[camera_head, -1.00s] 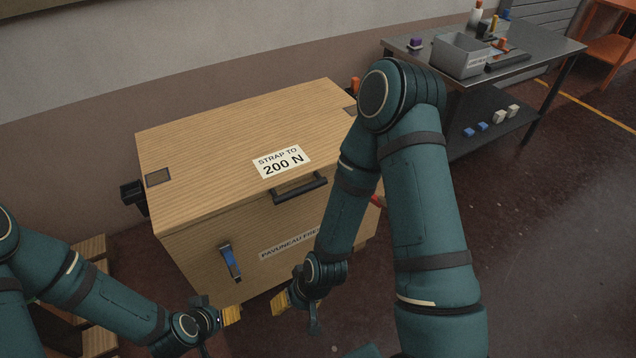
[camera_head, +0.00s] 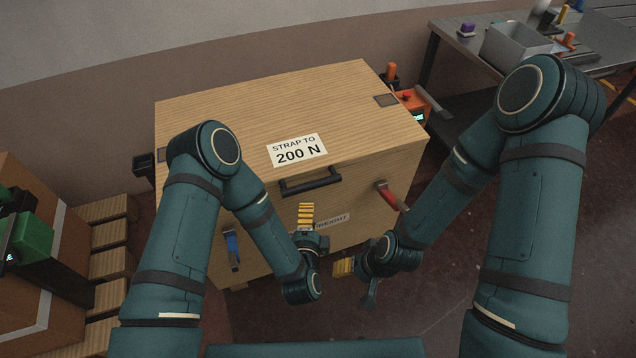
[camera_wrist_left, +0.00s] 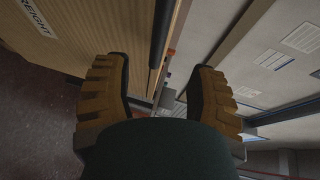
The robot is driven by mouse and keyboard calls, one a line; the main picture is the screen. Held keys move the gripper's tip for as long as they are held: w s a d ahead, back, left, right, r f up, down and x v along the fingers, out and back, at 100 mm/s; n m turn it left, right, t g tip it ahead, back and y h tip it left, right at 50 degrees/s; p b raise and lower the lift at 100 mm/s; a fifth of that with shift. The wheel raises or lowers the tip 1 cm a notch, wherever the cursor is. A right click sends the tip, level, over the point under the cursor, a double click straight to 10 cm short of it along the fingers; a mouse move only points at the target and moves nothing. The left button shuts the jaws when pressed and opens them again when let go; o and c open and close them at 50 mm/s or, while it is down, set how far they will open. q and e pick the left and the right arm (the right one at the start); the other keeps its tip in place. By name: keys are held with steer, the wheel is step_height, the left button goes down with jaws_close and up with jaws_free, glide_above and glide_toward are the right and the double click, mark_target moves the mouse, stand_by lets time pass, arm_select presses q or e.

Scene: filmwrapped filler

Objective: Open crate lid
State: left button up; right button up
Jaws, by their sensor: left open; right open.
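The wooden crate (camera_head: 240,115) stands in the middle of the head view with its lid shut. A black handle (camera_head: 311,181) sits on the lid's front edge, below a "STRAP TO 200 N" label (camera_head: 297,150). A blue latch (camera_head: 233,249) is on the front at left and a red latch (camera_head: 390,196) at right. My left gripper (camera_head: 306,214) is open and empty, in front of the crate, just below the handle. In the left wrist view its yellow fingers (camera_wrist_left: 156,95) are apart, with the dark handle (camera_wrist_left: 160,35) beyond them. My right gripper (camera_head: 343,267) is open and empty, lower right of the left one.
A metal bench (camera_head: 470,30) with a grey bin (camera_head: 515,45) stands at the back right. An orange device (camera_head: 412,108) is beside the crate's right side. A pallet (camera_head: 110,262) and a brown box with green equipment (camera_head: 30,235) are at left. Floor at front right is clear.

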mark_target(311, 188)
arm_select(q)
steer(key=w, duration=0.4)
steer(key=w+f+b, duration=0.1)
steer(key=w, duration=0.3)
steer(key=w+d+f+b, duration=0.1)
steer(key=w, duration=0.3)
steer(key=shift+w+f, duration=0.15)
jaws_close()
